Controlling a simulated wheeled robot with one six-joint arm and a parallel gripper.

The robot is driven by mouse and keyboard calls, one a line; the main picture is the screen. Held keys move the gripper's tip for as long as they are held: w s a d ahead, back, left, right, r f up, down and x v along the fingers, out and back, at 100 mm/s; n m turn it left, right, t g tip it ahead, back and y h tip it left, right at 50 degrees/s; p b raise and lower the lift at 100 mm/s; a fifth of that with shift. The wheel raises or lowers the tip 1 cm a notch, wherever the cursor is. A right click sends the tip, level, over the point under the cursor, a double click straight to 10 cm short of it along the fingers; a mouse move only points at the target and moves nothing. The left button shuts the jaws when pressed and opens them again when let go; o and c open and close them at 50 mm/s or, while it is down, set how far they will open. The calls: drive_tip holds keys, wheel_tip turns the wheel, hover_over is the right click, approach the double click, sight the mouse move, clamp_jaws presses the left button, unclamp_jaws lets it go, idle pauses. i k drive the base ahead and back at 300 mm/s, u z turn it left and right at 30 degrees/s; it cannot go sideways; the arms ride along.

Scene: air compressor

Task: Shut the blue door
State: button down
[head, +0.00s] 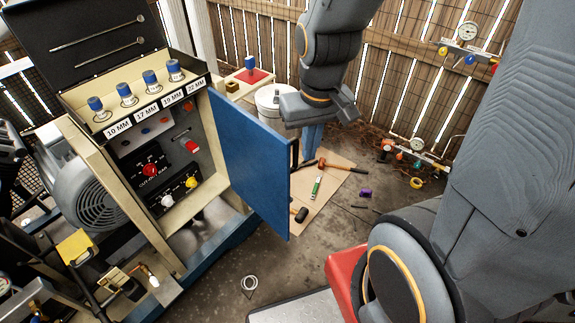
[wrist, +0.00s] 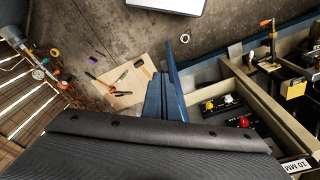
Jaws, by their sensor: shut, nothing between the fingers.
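The blue door (head: 248,165) stands swung open from the right side of the cream control cabinet (head: 198,212). Its inner face is toward the head camera, and a black handle (head: 294,155) shows at its free edge. In the wrist view the door (wrist: 176,75) appears nearly edge-on. My gripper (head: 311,145) is shut and empty, with its blue fingers pointing down just past the door's free edge. In the wrist view the fingers (wrist: 160,92) are on the door's outer side, close beside it. I cannot tell whether they touch it.
The cabinet front has red (head: 150,170) and yellow knobs, with labelled blue-capped sockets above. A board with tools (head: 325,180) lies on the floor beyond the door. A white bucket (head: 270,102) stands behind it. A wooden fence bounds the back. Floor before the door is mostly clear.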

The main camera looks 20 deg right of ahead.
sight(257, 158)
drive_tip(key=z, duration=1.5)
drive_tip(key=i, duration=1.65)
drive_tip(key=u, duration=3.5)
drive_tip(key=k, duration=0.35)
drive_tip(key=u, duration=0.35)
